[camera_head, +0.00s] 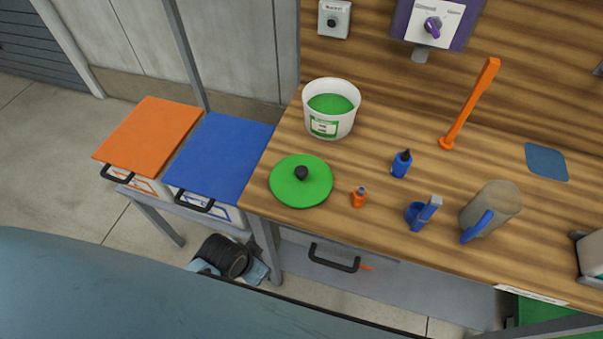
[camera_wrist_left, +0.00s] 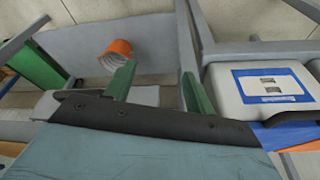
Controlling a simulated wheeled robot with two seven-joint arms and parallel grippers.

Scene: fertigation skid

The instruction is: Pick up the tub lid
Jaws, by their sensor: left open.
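The tub lid (camera_head: 301,181) is a round green disc with a black knob. It lies flat on the wooden bench top (camera_head: 340,240) near the left end, in front of the white tub (camera_head: 342,123). The tub is uncovered, and green contents show inside. My left gripper (camera_wrist_left: 160,76) shows in the left wrist view with its two green fingers apart and nothing between them. The lid does not show in that view. No gripper shows in the head view, and my right gripper is in neither view.
Orange-lidded (camera_head: 150,133) and blue-lidded (camera_head: 219,157) bins stand left of the bench.

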